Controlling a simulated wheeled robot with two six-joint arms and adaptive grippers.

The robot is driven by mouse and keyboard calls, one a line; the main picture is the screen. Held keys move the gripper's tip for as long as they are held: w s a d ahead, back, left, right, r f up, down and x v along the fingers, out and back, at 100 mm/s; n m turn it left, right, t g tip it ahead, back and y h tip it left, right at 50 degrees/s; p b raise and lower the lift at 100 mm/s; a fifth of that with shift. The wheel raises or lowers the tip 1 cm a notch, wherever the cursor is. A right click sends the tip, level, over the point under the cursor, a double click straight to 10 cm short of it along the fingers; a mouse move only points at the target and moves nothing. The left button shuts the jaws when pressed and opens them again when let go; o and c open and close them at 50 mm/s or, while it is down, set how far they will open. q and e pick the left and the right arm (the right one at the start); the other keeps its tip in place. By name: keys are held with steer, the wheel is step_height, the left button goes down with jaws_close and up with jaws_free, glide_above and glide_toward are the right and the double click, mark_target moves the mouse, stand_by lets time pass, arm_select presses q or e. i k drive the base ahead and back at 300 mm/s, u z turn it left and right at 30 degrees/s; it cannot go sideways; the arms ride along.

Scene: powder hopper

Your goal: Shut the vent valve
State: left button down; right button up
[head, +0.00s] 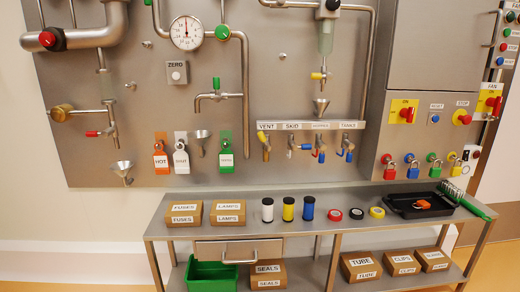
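The label strip (312,125) on the steel panel reads VENT at its left end. Under that word is a small valve (265,142) with a yellow handle and a short outlet pointing down. The handle seems to hang downward along the valve body, but it is too small to tell its exact angle. Neither of my grippers shows in the head view, and nothing touches the valve.
A steel bench (340,228) with spools, small boxes and a black tray (416,205) stands below the panel. The space before the vent valve is clear.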

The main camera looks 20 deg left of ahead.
mark_target(266, 145)
steer(key=z, duration=1.15)
steer(key=i, duration=0.9)
steer(key=u, duration=0.55)
steer(key=i, duration=0.6)
steer(key=u, duration=0.6)
